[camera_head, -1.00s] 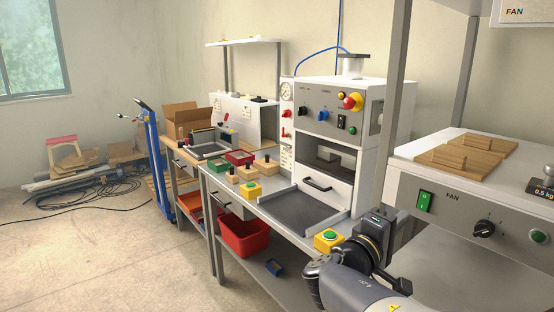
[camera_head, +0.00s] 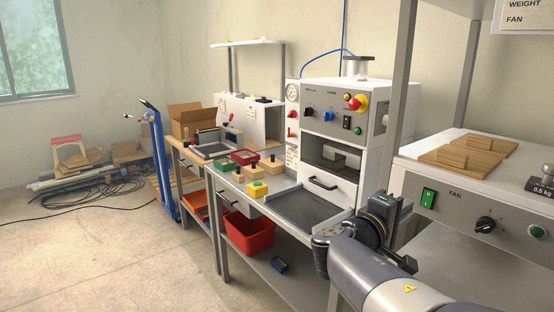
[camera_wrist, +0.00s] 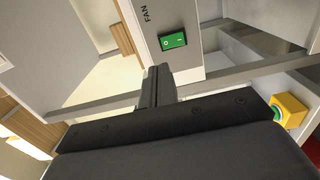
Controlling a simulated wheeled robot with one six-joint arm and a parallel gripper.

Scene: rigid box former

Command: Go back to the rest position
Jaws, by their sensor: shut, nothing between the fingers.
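My gripper (camera_head: 386,208) is in front of the right end of the workbench, near the fan unit, in the head view. My grey arm reaches to it from the lower right. In the wrist view its dark fingers (camera_wrist: 157,82) are together with nothing between them. They point toward the fan unit's front, just left of the green switch (camera_wrist: 172,41); I cannot tell the exact gap. The rest position is not marked in any view.
The white press (camera_head: 345,125) stands left of my gripper. The fan unit (camera_head: 470,212), with wooden pieces on top, is at right. Open floor (camera_head: 110,250) lies left.

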